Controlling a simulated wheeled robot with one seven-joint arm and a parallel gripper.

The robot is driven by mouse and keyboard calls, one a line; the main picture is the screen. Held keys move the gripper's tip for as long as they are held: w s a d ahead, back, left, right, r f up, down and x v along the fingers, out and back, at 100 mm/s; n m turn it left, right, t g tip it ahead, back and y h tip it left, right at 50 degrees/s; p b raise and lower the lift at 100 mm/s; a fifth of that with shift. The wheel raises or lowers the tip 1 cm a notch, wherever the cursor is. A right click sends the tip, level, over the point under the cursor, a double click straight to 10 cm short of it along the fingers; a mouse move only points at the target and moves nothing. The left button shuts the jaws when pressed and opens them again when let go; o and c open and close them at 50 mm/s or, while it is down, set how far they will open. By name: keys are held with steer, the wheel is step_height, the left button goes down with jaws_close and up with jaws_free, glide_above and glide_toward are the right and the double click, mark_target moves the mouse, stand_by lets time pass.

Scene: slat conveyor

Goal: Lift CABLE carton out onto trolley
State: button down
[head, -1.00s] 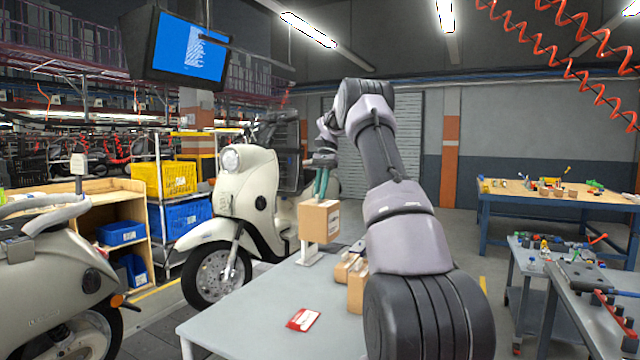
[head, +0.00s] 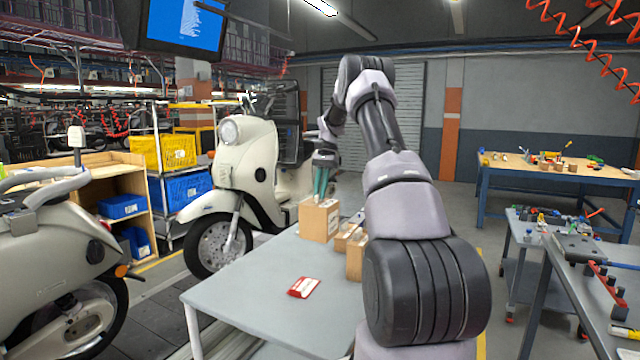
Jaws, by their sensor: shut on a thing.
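My gripper (head: 321,188), with green fingers, is shut on the top of a brown carton (head: 319,222) at the far end of the grey tabletop (head: 245,292). The carton is upright and its bottom is at or very near the tabletop; I cannot tell whether it touches. Its pale label is too small to read, so the name CABLE cannot be confirmed. Two smaller brown cartons, one lying low (head: 346,236) and one standing (head: 356,260), are just right of it, partly hidden by my arm.
A red and white card (head: 304,287) lies on the bare near part of the tabletop. A cream scooter (head: 250,180) stands behind left, another (head: 50,265) at the left. A wheeled grey cart (head: 530,228) and a workbench (head: 560,180) stand right.

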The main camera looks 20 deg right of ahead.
steer(key=shift+f, duration=3.6)
steer(key=shift+a+f, duration=0.1)
steer(key=shift+f, duration=0.45)
steer(key=c, duration=0.8)
jaws_free()
steer(key=v, duration=1)
steer(key=shift+r, duration=0.35)
